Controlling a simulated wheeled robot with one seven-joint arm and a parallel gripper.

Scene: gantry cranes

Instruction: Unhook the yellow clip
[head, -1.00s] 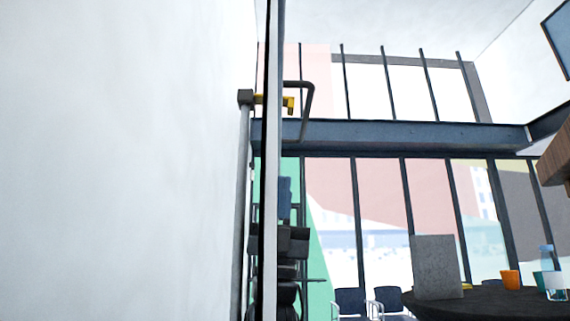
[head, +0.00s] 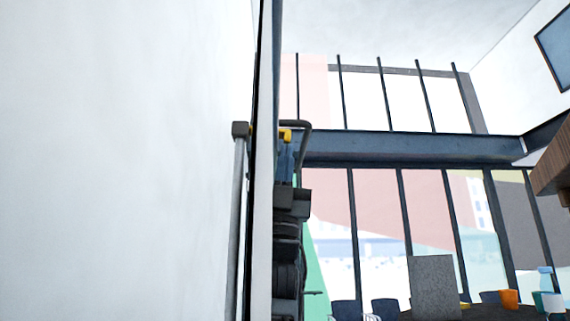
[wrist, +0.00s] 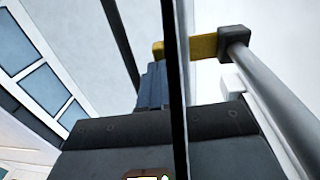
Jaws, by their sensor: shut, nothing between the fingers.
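The yellow clip (head: 286,134) shows in the head view as a small yellow piece just right of a thin upright panel. In the wrist view the yellow clip (wrist: 203,47) is a short bar reaching from the dark cap (wrist: 233,39) of a grey pole, passing a dark upright edge to a yellow end. My gripper (head: 285,150) is shut and empty, its blue fingers upright just below the clip's end. In the wrist view my gripper (wrist: 153,72) is just under that end; I cannot tell whether they touch. The panel hides part of the clip in the head view.
The upright panel (head: 267,200) stands close left of my arm, with the grey pole (head: 235,210) and a white wall (head: 120,160) beyond. A dark bent handle (head: 304,145) sits beside the clip. A round table with cups (head: 508,299) is at lower right.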

